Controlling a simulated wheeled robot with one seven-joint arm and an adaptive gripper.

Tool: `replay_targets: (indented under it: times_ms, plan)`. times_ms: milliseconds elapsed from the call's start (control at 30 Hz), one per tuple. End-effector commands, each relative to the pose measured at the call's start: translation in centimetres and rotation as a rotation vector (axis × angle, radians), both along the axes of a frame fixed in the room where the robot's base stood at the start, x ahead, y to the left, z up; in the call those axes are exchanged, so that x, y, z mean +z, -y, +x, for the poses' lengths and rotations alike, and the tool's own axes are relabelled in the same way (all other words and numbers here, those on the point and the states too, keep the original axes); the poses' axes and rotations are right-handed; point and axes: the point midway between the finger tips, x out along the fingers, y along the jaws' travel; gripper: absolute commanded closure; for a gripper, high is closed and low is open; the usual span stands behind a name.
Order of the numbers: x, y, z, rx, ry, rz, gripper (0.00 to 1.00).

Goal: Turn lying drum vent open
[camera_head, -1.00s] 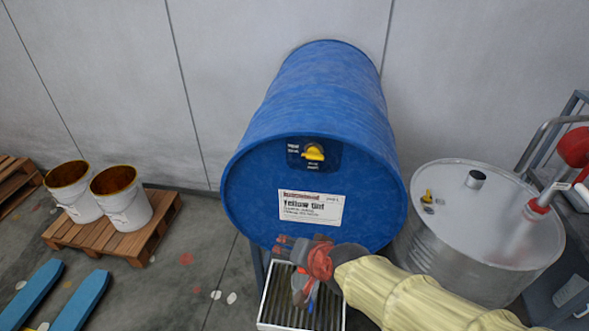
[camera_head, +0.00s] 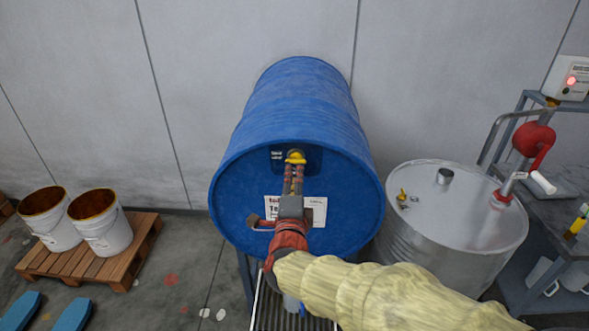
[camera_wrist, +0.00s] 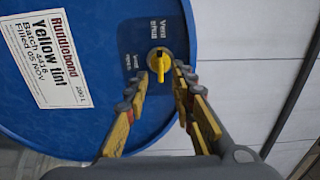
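The blue drum (camera_head: 300,95) lies on its side with its round end facing me; it also fills the left of the wrist view (camera_wrist: 90,125). Its vent is a yellow knob (camera_wrist: 159,62) on a dark blue plate with "Vent shut" and "Vent open" lettering. The knob (camera_head: 295,157) shows just above my fingertips in the head view. My gripper (camera_wrist: 160,84) is open, with one finger on each side of the knob's yellow lever. Gaps show beside the lever; I cannot tell whether either finger touches it. In the head view my gripper (camera_head: 294,172) partly covers the white label.
A grey metal drum (camera_head: 455,215) with a red hand pump (camera_head: 533,140) stands close on the right. White buckets (camera_head: 103,225) stand on a wooden pallet (camera_head: 85,262) at left. A drip tray (camera_head: 265,312) is below the blue drum. A wall stands behind.

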Motion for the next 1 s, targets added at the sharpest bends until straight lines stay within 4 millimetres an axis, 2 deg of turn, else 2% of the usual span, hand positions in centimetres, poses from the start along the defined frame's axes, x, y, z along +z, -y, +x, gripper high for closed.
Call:
replay_targets:
  times_ms: [100, 333, 667, 1000]
  plan:
    - [-0.1, 0.1, 2.0, -0.002, 0.000, -0.001, 0.75]
    - [-0.1, 0.1, 4.4, 0.001, -0.001, -0.001, 0.75]
    - [0.0, 0.1, 4.9, 0.001, -0.001, -0.002, 0.75]
    - [0.0, 0.1, 4.8, 0.002, 0.000, -0.002, 0.93]
